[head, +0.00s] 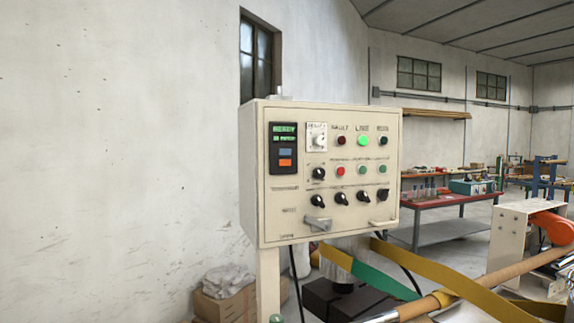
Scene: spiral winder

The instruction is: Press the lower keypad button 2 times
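A cream control box (255,215) stands on a post in the middle of the head view. At the left of its face is a dark keypad (273,162) with a green lit display (284,129) that seems to read READY. Below the display are two keypad buttons, one above the other. The upper button (285,152) is blue-grey. The lower button (285,162) is orange. Nothing covers either button. I cannot tell whether either is pressed in. My gripper is not in view.
Right of the keypad are several knobs, push buttons and a lit green lamp (363,141). A grey lever (318,223) and a pale handle (383,224) jut out below. Yellow and green strips (385,280) and a brown roller (520,265) lie lower right. Cardboard boxes (228,306) sit lower left.

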